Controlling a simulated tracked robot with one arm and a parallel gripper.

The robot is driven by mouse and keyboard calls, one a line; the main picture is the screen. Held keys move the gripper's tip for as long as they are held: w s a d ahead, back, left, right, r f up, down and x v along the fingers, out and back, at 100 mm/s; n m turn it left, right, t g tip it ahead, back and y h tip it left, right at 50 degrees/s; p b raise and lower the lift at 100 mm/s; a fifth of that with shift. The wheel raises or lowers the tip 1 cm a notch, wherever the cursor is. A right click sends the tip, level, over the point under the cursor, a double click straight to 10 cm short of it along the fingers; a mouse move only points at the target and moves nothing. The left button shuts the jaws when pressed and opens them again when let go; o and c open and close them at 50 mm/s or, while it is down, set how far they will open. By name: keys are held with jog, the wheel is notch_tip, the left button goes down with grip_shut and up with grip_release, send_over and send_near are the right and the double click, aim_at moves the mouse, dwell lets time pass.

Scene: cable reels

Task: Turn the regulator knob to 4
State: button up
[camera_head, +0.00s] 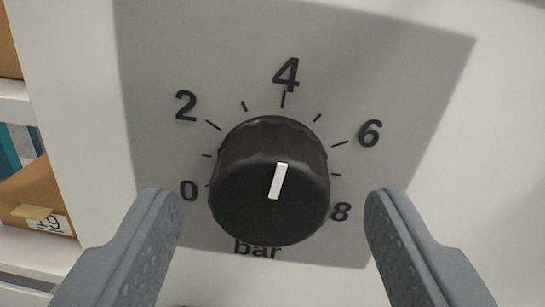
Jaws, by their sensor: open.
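The regulator knob (268,180) is black, round and ribbed, on a grey dial plate (410,80). The plate has black marks numbered 0, 2, 4, 6 and 8, with "bar" below. The white pointer line (278,181) on the knob's face points up, tilted very slightly right, in line with the 4 mark (283,99) as far as I can tell. My gripper (273,197) is open. Its two grey fingers are on the left and right of the knob, with a visible gap on each side. The knob hides part of the plate and the top of "bar".
The plate sits on a pale panel (490,180) with free room to the right. At the left edge is a white shelf (25,250) with a brown box (35,195) bearing a label, and teal items behind it.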

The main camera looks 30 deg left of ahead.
jog(key=shift+w+a, duration=0.4)
jog(key=shift+w, duration=0.15)
jog(key=c, duration=1)
jog(key=shift+n+b, duration=0.3)
jog(key=shift+n, duration=0.1)
jog(key=o, duration=1)
jog(key=shift+d, duration=0.1)
jog(key=b+v, duration=0.2)
jog(key=v, duration=1.1)
jog(key=shift+s+d, duration=0.2)
jog(key=shift+s, duration=0.05)
